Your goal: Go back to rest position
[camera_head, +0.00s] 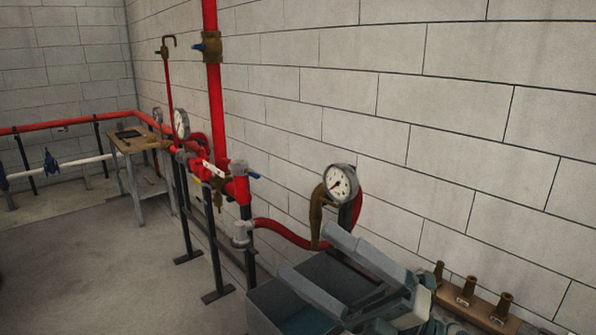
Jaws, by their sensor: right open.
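My right gripper (308,254) is at the bottom centre-right, its two long grey-blue fingers spread apart and pointing up and to the left. It is open, with nothing seen between the fingers. It is in front of the pressure gauge (341,183) and its brass fitting (317,215), which show just beyond the upper finger in the picture. I cannot tell the gap in depth between them. My left gripper is not in view.
Behind the fingers is a grey-blue open box (268,303). Red pipework (215,110) stands along the block wall, with another gauge (181,124). A wooden rack with brass fittings (467,290) is lower right. A small table (130,142) stands far left. The left floor is clear.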

